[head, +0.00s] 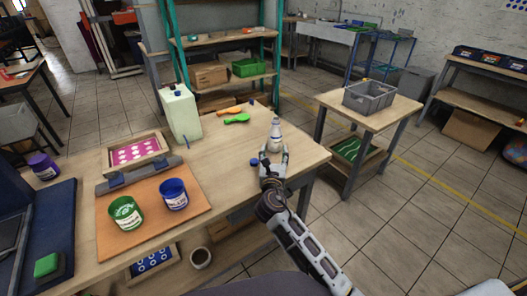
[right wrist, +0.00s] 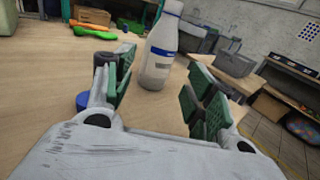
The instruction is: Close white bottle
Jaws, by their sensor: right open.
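The white bottle (head: 275,137) stands upright near the right end of the wooden table, with a blue band on its label. In the right wrist view the bottle (right wrist: 160,58) stands just ahead of and partly between my fingers, apart from both pads. My right gripper (head: 273,160) is open and empty, low over the table on the near side of the bottle; its green pads (right wrist: 163,85) show up close. A small blue cap (head: 253,162) lies on the table left of the gripper, and it also shows in the right wrist view (right wrist: 83,101). My left gripper is not in view.
A green-handled tool (head: 237,119) and an orange one (head: 230,111) lie behind to the left.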

